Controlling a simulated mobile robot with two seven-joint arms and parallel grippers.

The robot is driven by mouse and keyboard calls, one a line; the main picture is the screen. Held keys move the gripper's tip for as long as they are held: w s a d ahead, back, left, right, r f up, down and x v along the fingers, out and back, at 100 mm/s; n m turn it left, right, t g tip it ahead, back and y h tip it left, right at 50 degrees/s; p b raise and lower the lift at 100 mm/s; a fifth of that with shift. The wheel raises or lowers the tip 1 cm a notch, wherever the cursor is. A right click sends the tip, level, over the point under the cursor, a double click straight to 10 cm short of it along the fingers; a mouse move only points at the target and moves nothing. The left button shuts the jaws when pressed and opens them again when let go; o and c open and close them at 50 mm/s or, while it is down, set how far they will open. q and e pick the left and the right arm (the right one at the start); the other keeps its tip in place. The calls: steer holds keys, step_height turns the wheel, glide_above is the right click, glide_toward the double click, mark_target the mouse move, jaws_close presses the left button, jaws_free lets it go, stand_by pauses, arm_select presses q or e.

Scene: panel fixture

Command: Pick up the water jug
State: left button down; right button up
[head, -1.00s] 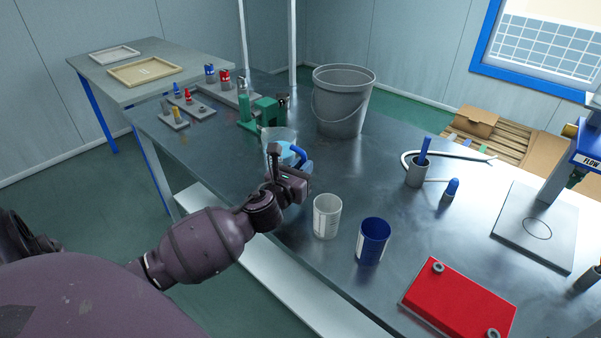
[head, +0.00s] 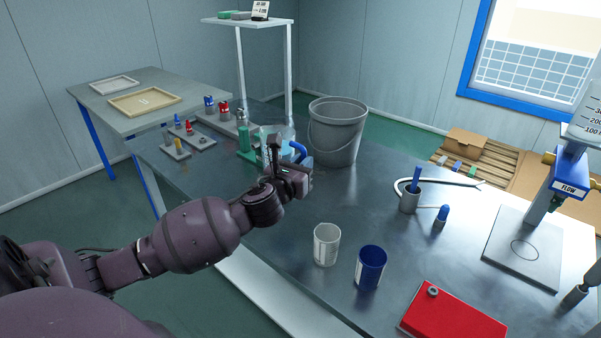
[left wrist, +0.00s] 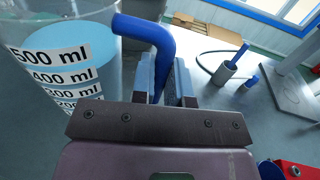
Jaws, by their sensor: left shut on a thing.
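The water jug (head: 287,134) is clear, with blue water and a blue handle (head: 300,151). In the head view it is at the table's left part, in front of the green device, partly hidden by my left gripper (head: 288,168). In the left wrist view the jug (left wrist: 62,60) fills the left side, with ml marks up to 500 and water near the top mark. My left gripper (left wrist: 165,88) is shut on the blue handle (left wrist: 148,32). The jug seems to be held above the table; its base is hidden. My right gripper is not in view.
A grey bucket (head: 337,135) stands just right of the jug. A white cup (head: 326,244), a blue cup (head: 370,267) and a red block (head: 452,312) are nearer. A green device (head: 246,140) and small parts lie behind left. The table's middle is clear.

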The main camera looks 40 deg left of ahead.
arm_select(q)
step_height(320, 180, up, 6)
steer(key=p, duration=0.1)
stand_by(0.5)
